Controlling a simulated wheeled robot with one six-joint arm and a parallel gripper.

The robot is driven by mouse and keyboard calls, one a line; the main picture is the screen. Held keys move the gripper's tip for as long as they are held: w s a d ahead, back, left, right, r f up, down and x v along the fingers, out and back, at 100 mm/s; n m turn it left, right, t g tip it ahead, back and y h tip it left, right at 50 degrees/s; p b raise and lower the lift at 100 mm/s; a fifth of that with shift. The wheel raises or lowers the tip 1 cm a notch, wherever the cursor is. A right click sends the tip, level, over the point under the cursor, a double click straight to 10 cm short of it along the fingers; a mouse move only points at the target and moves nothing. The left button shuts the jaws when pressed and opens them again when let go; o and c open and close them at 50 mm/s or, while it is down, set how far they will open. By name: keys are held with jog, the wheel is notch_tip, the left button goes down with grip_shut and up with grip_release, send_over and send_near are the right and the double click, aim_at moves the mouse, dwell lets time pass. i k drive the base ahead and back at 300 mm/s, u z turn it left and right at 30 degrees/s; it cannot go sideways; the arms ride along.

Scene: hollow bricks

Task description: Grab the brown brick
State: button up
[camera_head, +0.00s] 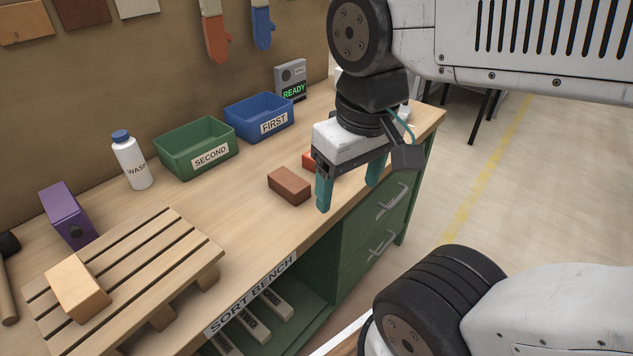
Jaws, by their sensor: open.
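A reddish-brown brick (289,186) lies on the wooden bench top near its front edge, in front of the bins. My gripper (348,190) hangs to the right of this brick, with two teal fingers pointing down. The fingers are apart and nothing shows between them. The left finger is close to the brick's right end; whether they touch is unclear. An orange-red object (309,159) sits behind my gripper and is mostly hidden by it. A tan, lighter brick (77,288) lies on a slatted wooden pallet (150,262) at the lower left.
A green bin marked SECOND (196,147) and a blue bin marked FIRST (259,117) stand at the back. A white bottle (131,160), a purple block (67,215) and a READY display box (291,81) also stand there. Bench space between pallet and reddish-brown brick is clear.

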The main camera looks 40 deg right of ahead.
aim_at(291, 188)
jog(key=k, duration=0.5)
jog(key=z, duration=1.3)
jog(key=i, duration=0.15)
jog(key=u, duration=0.1)
